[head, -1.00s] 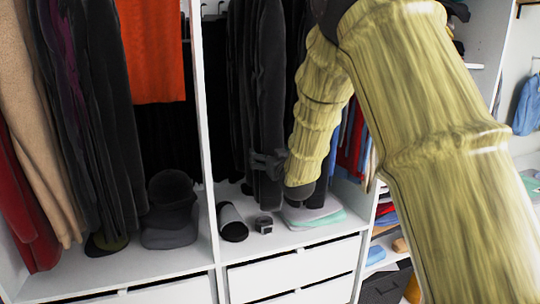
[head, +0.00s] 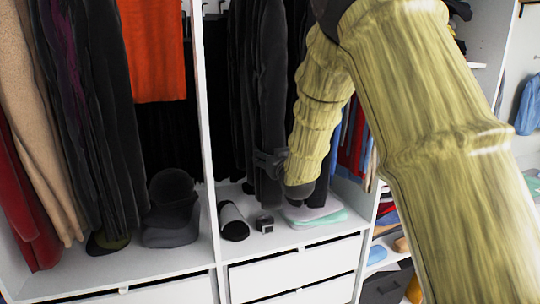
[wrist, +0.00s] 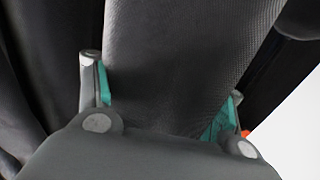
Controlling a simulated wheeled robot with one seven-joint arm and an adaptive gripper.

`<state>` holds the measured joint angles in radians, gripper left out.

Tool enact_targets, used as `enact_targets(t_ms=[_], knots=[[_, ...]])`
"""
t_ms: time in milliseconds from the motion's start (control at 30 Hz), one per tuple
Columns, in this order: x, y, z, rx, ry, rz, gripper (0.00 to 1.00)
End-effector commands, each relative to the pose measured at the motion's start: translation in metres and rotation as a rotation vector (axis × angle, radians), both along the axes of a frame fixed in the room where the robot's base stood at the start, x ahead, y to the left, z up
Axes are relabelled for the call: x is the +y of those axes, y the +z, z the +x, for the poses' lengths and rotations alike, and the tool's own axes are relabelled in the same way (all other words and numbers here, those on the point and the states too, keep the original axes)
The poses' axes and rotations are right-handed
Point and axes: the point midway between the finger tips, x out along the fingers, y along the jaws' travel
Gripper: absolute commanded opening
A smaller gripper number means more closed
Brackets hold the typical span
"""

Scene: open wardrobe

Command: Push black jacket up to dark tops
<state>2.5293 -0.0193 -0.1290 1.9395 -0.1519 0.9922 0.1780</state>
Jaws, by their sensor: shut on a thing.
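The black jacket (head: 270,90) hangs in the right bay of the wardrobe, close to the white divider. My gripper (head: 268,163) is at its lower part and is shut on it. In the wrist view the dark woven cloth (wrist: 190,60) runs between the two fingers of my gripper (wrist: 165,100), which have green inner pads. Dark tops (head: 225,90) hang just left of the jacket, against the divider. My arm hides part of the clothes to the right of the jacket.
A white divider (head: 205,120) separates the bays. Blue and red clothes (head: 350,140) hang to the right. The left bay holds more clothes and a dark hat (head: 172,205).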

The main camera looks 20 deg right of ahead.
Motion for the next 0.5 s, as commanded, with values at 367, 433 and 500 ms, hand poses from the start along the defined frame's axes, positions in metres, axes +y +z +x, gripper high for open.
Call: enact_targets(t_ms=[367,433,500], knots=[[0.0041,0.0004,0.0000,-0.001,0.002,-0.003,0.94],[0.0039,0.0003,0.0000,0.000,0.002,-0.003,0.94],[0.0038,0.0003,-0.0001,0.000,0.001,-0.003,0.94]])
